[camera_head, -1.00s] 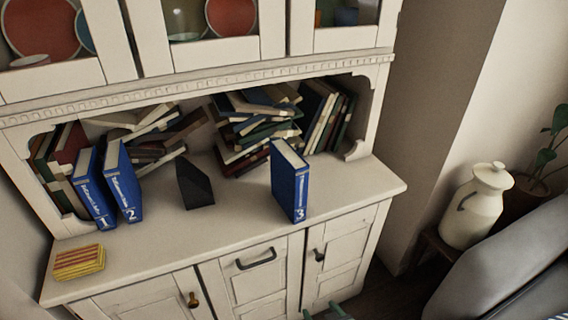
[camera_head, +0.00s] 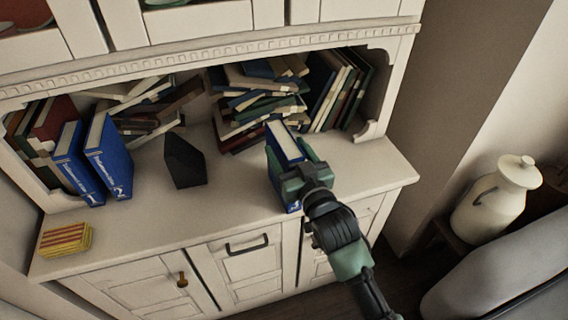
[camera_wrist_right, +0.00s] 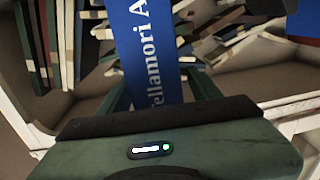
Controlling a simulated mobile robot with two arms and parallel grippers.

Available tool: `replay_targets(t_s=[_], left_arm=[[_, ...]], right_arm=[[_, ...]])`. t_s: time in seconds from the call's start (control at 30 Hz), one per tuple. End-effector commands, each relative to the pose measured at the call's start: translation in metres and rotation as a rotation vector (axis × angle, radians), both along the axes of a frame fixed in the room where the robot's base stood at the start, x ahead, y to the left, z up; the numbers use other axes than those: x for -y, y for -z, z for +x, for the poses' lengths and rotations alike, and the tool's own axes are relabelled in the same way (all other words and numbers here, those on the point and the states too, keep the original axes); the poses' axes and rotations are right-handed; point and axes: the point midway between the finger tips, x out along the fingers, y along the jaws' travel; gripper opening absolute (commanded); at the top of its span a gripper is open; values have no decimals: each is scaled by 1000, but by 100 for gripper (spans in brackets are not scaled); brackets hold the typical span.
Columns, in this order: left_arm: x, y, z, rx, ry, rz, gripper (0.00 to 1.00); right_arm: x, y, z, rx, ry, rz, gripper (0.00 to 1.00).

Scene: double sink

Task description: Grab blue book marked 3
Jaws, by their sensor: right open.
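The blue book marked 3 (camera_head: 283,142) stands upright on the cabinet counter, near its front edge. My right gripper (camera_head: 290,170) is open at the book's spine, with its fingers on either side of the book. The gripper hides most of the spine and part of the number. In the right wrist view the blue spine with white lettering (camera_wrist_right: 147,45) stands between the green fingers. I cannot tell whether the fingers touch the covers. My left gripper is not in view.
Blue books 1 (camera_head: 75,160) and 2 (camera_head: 108,155) stand at the left. A black bookend (camera_head: 184,162) stands between them and book 3. Piled books (camera_head: 255,105) lie behind on the shelf. A yellow-red striped block (camera_head: 66,239) lies at the front left.

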Motion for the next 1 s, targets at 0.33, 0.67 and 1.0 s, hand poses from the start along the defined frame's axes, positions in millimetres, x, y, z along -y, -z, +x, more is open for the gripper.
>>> replay_targets(t_s=[0.33,0.67,1.0], left_arm=[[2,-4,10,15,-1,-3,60],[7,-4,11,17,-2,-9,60],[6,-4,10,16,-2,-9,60]], right_arm=[[-9,0,20,-1,-1,1,64],[-8,1,20,-1,-1,1,0],[-9,-3,20,6,-1,2,0]])
